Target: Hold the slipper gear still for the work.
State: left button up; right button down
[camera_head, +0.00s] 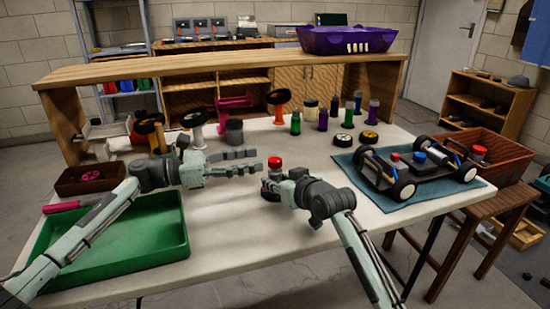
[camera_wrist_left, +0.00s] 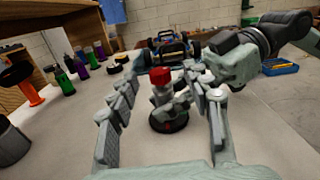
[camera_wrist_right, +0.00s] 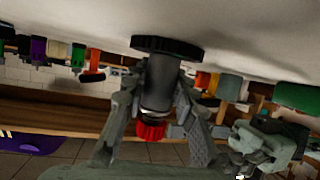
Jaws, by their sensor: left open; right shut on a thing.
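The part I take for the slipper gear stands upright on the white table (camera_head: 222,222), with a red cap (camera_head: 275,161), a grey shaft and a wide black disc (camera_wrist_left: 169,122) at its foot. My right gripper (camera_head: 273,180) is shut on its shaft from the right; in the right wrist view the fingers lie either side of the dark shaft (camera_wrist_right: 160,85). The disc seems to rest on the table. My left gripper (camera_head: 252,163) is open, to the left of the part, its fingers pointing at it and apart from it.
A green tray (camera_head: 118,262) lies under my left arm. The car chassis (camera_head: 425,172) sits on a blue mat (camera_head: 400,203) at the right. Several bottles and a grey cup (camera_head: 234,132) stand along the back. A purple body shell (camera_head: 345,40) is on the bench.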

aim_at(275, 160)
pick_arm(q)
jog(key=s+a+t, duration=0.1)
jog(key=s+a+f+n+t+y, duration=0.1)
jog(key=s+a+t, duration=0.1)
jog(key=a, duration=0.1)
jog(key=shift+s+f+n, duration=0.15)
jog(key=shift+f+n, duration=0.15)
jog(key=shift+n, duration=0.1)
jog(key=shift+y, duration=0.3)
jog(key=x, duration=1.1)
jog(key=shift+w+d+r, duration=0.2)
jog(key=shift+w+d, duration=0.05)
jog(key=shift+c, duration=0.6)
grip_shut()
jog(key=shift+w+f+m+g+h, duration=0.1)
jog(key=shift+m+g+h, duration=0.45)
jog(key=shift+m+g, duration=1.05)
jog(key=shift+w+f+m+g+h, duration=0.1)
jog(key=shift+m+g+h, duration=0.7)
jog(key=shift+g, duration=1.4)
jog(key=shift+s+r+m+g+y, duration=0.1)
jog(key=shift+s+m+g+y, duration=0.15)
jog(key=shift+m+g, duration=0.25)
